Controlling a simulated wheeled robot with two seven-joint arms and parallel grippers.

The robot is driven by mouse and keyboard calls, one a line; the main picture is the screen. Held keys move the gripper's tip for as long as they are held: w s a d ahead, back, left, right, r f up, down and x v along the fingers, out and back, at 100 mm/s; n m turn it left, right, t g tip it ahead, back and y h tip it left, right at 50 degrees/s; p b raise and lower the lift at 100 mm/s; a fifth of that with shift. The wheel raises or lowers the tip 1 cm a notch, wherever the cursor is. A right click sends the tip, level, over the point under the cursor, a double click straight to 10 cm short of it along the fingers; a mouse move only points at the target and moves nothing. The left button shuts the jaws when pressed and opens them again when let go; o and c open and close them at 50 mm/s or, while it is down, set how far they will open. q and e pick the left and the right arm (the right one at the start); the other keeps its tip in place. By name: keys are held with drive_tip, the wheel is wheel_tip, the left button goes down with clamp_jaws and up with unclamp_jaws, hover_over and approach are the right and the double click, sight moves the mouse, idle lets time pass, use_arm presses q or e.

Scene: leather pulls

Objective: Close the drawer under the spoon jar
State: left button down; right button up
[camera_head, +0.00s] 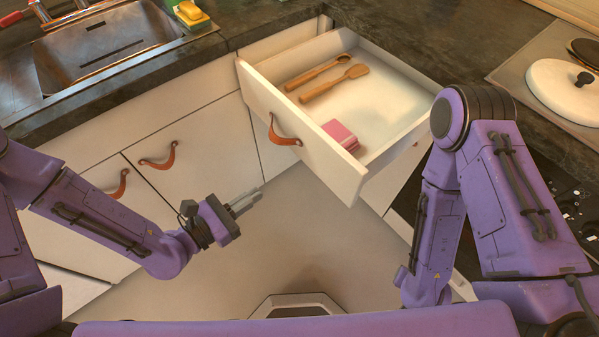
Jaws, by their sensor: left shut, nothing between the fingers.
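A white drawer (300,140) with a leather pull (284,133) stands wide open at the corner of the counter. Inside lie two wooden spoons (335,82) and a pink box (341,133). No spoon jar shows in this view. My left gripper (255,197) is shut and empty, in the air below and left of the drawer front, apart from it. My right arm (440,190) stands to the right of the drawer; its gripper is hidden or out of view.
A sink (95,50) with a yellow sponge (189,10) nearby is at the upper left. Closed cabinet doors (200,130) with leather pulls line the left. A white pan lid (562,90) sits on the hob at right. The floor (290,235) before the drawer is clear.

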use_arm(q)
drive_tip(key=r, duration=0.1)
drive_tip(key=h+p, duration=0.1)
drive_tip(key=p, duration=0.1)
approach(313, 155)
drive_tip(key=shift+n, duration=0.3)
drive_tip(key=x, duration=0.6)
drive_tip(key=shift+r, duration=0.1)
drive_tip(key=shift+w+d, duration=0.25)
drive_tip(key=shift+d, duration=0.15)
use_arm(e)
drive_tip(key=shift+r, duration=0.55)
